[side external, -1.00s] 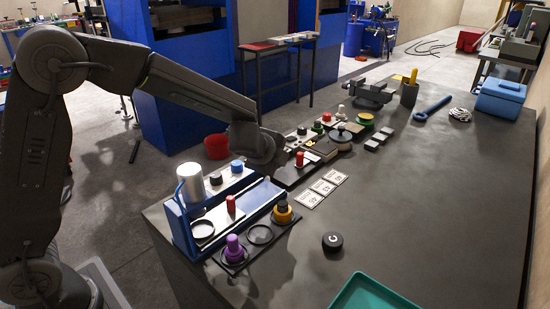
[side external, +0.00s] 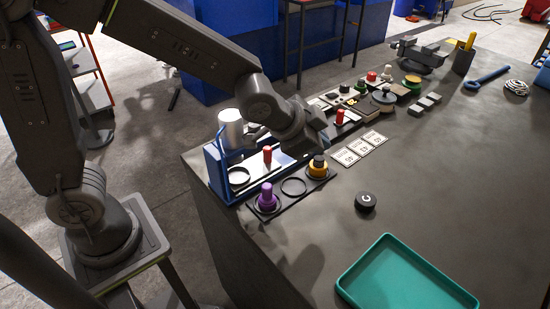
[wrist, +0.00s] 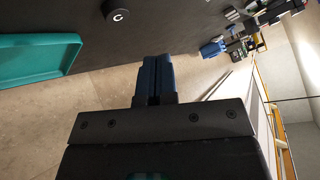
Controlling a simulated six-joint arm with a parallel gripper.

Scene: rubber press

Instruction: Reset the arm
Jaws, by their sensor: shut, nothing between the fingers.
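My gripper (wrist: 153,76) shows its two blue fingers close together with nothing between them in the wrist view. In the side view my wrist is over the back of the blue press fixture (side external: 214,172) and hides part of it. A black plate in front of it holds a purple-knobbed piece (side external: 267,198), an empty ring (side external: 293,187) and a yellow-and-black piece (side external: 318,168). A red-topped peg (side external: 267,155) stands in the fixture. A black puck (side external: 365,202) lies alone on the table and also shows in the wrist view (wrist: 118,16).
A teal tray (side external: 405,275) lies at the table's front; the wrist view shows it at left (wrist: 35,55). White cards (side external: 360,146), several small knobbed parts, a vise (side external: 418,53) and a blue wrench (side external: 486,79) lie farther back. The table's right middle is clear.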

